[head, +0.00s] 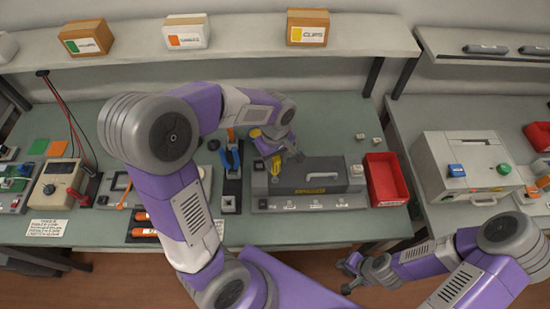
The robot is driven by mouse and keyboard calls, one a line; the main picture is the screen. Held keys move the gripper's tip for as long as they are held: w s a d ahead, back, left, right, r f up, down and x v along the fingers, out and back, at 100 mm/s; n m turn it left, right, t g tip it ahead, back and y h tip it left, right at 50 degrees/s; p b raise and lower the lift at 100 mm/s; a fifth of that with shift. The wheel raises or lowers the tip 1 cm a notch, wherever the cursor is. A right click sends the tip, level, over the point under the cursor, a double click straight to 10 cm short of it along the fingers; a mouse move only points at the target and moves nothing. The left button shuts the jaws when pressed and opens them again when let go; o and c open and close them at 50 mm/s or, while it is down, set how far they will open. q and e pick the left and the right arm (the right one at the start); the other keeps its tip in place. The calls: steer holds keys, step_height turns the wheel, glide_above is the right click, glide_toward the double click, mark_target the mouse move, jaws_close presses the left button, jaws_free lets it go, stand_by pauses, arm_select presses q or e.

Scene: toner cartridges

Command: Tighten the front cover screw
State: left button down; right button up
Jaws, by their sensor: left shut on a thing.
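A dark grey toner cartridge (342,171) with a pale handle and a yellow label sits on a grey fixture (350,203) in the middle of the bench. My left gripper (277,155) is over the cartridge's left end, shut on a tool with yellow parts (276,166), seemingly a screwdriver. The tool's tip and the front cover screw are too small or hidden to make out, so contact cannot be told. My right gripper (348,273) is empty, fingers apart, in front of the bench edge and below the bench top.
A red bin (386,180) stands just right of the cartridge. A blue-handled tool in a stand (231,165) is to its left. A multimeter (58,183) lies at the left. A pale machine (465,165) stands on the right bench. A shelf (235,50) with boxes runs behind.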

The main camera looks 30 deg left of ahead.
arm_select(q)
steer(key=shift+n, duration=1.4)
